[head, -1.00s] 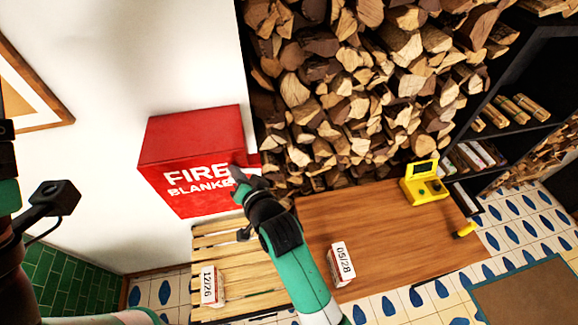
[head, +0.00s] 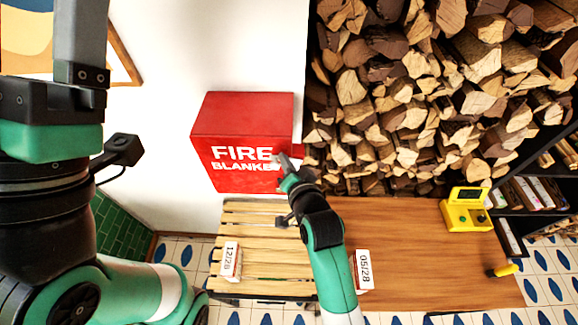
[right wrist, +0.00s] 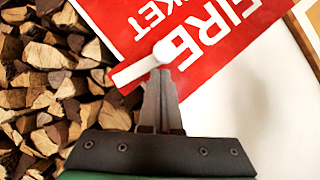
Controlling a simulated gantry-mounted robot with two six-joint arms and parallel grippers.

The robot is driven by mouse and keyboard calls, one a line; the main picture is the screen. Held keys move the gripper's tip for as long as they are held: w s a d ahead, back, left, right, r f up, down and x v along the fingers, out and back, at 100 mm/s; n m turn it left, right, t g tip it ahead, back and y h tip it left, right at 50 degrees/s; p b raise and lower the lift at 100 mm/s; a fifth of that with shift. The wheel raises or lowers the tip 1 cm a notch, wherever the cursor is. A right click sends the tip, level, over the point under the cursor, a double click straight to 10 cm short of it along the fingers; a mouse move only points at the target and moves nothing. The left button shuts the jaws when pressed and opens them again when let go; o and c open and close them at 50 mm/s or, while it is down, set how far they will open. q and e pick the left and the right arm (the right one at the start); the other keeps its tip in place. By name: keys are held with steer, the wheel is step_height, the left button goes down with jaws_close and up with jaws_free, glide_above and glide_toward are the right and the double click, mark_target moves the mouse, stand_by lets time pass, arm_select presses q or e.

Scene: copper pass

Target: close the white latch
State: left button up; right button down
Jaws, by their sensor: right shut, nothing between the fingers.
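The red fire blanket box (head: 238,145) is fixed to the white wall, with its lettered front facing me. The white latch (right wrist: 140,65) shows in the right wrist view at the edge of the red front, a small bar with a rounded end. My right gripper (head: 284,162) is shut and empty at the box's right edge; it hides most of the latch in the head view. In the right wrist view its fingertips (right wrist: 160,78) are at the latch's rounded end; I cannot tell if they touch. My left gripper (head: 80,40) is raised close to the camera, only partly in frame.
A slatted wooden surface (head: 270,220) with a box marked 12/26 (head: 231,262) lies below the red box. A brown table (head: 430,250) carries a box marked 05/28 (head: 363,270) and a yellow device (head: 467,210). Stacked firewood (head: 420,90) fills the back right.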

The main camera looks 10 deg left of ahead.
steer(key=p+v, duration=0.4)
steer(key=v, duration=0.7)
steer(key=shift+s+d, duration=0.15)
steer(key=shift+s, duration=0.05)
steer(key=w+d+r+t+h, duration=0.1)
steer(key=d+r+t, duration=0.3)
steer(key=r, duration=0.5)
steer(key=w+d+r+m+t, duration=0.1)
steer(key=d+r, duration=0.4)
steer(key=r, duration=0.4)
steer(key=w+d+r+t+h, duration=0.1)
steer(key=w+d+r+t, duration=0.15)
steer(key=d+r, duration=0.45)
steer(key=s+d+r+n+t+h, duration=0.1)
steer(key=s+d+r+n+t, duration=0.1)
steer(key=s+r, duration=0.5)
steer(key=s+d+r+n+t+h, duration=0.1)
steer(key=s+d+r+n+t, duration=0.2)
steer(key=r, duration=1.1)
steer(key=s+t, duration=0.2)
steer(key=s, duration=0.3)
steer(key=shift+s+d+r+n+t+h+p, duration=0.3)
steer(key=shift+d+t+h+p, duration=0.05)
steer(key=shift+h, duration=0.05)
